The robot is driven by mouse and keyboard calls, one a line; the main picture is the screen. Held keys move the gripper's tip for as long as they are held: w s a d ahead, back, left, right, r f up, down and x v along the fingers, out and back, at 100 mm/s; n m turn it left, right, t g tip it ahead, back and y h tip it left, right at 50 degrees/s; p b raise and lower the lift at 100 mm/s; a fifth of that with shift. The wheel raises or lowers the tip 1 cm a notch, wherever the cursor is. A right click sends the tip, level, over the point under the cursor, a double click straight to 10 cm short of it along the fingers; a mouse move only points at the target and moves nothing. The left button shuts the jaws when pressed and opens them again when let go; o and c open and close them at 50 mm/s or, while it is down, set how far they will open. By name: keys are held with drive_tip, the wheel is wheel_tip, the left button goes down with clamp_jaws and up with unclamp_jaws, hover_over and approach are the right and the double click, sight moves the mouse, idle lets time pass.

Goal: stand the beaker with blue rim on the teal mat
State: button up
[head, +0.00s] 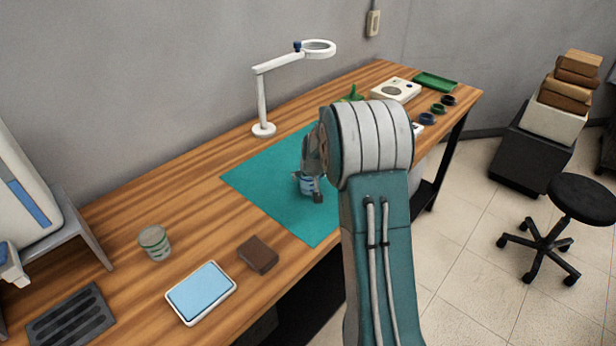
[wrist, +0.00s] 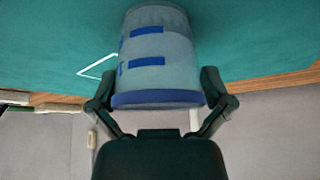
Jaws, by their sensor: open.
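The beaker with blue rim (wrist: 155,62) is clear with blue markings. In the wrist view the picture seems inverted, with the teal mat (wrist: 50,30) at the top, and the beaker appears upright on the mat. In the head view the beaker (head: 306,184) shows only partly, behind my gripper (head: 315,190), over the middle of the teal mat (head: 262,183). My gripper (wrist: 158,88) is open, with one finger on each side of the beaker near its rim. Contact between the fingers and the beaker is not clear.
A green-banded beaker (head: 155,243), a brown block (head: 257,254), a blue-topped tray (head: 201,292) and a dark rack (head: 71,320) lie left of the mat. A white ring lamp (head: 263,129) stands behind it. My arm hides the mat's right part.

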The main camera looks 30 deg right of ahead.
drive_tip(key=shift+r, duration=0.1)
drive_tip(key=shift+r, duration=0.25)
drive_tip(key=v, duration=1.2)
drive_tip(key=s+a+r+n, duration=0.2)
drive_tip(key=s+a+r, duration=0.6)
drive_tip(key=s+a, duration=0.65)
drive_tip(key=s, duration=0.6)
drive_tip(key=s+a+n+y, duration=0.1)
drive_tip(key=s+a, duration=0.2)
drive_tip(key=s, duration=0.6)
drive_tip(key=shift+s+a+r, duration=0.25)
drive_tip(key=shift+a+r, duration=0.05)
drive_tip(key=shift+r, duration=0.05)
drive_tip(key=shift+a, duration=0.15)
